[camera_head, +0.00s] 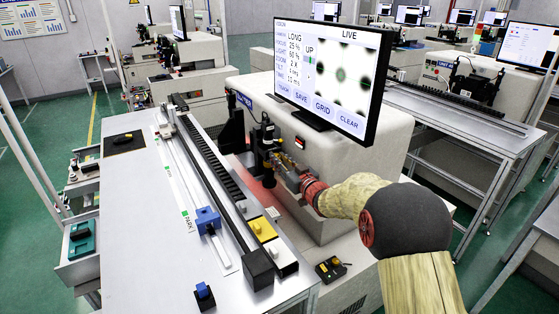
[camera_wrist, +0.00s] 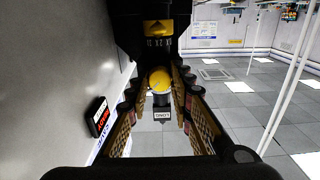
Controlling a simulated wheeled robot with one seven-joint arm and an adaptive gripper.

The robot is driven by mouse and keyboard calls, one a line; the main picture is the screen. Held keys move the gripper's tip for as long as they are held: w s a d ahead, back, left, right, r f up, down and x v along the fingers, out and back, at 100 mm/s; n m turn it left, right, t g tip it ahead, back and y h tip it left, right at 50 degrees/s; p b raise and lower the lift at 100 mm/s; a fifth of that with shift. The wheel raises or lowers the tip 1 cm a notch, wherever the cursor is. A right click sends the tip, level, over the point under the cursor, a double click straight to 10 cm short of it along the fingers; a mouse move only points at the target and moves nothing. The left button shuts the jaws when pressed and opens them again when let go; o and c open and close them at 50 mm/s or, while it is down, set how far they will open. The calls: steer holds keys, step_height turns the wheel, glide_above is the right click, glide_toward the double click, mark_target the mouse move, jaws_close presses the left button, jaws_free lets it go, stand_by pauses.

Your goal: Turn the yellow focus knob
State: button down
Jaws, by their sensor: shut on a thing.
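The yellow focus knob (camera_wrist: 159,79) shows as a round yellow cap between the fingertips in the wrist view. It sits on a dark upright optical unit (camera_head: 267,143). In the head view the knob is hidden by the unit and my gripper. My gripper (camera_wrist: 160,84) has one finger on each side of the knob and is shut on it. In the head view my gripper (camera_head: 284,174) reaches in from the right to the unit.
The large pale machine body (camera_head: 330,150) stands close behind my gripper. A yellow block (camera_head: 262,229), a blue block (camera_head: 207,219) and a long dark rail (camera_head: 215,170) are on the bench. A small black control box (camera_head: 331,268) lies below my forearm.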

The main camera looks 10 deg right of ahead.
steer(key=shift+f+n+b, duration=0.1)
steer(key=shift+n+b, duration=4.1)
steer(key=shift+n, duration=0.1)
steer(key=c, duration=1.6)
jaws_free()
steer(key=shift+o, duration=0.2)
steer(key=v, duration=1.2)
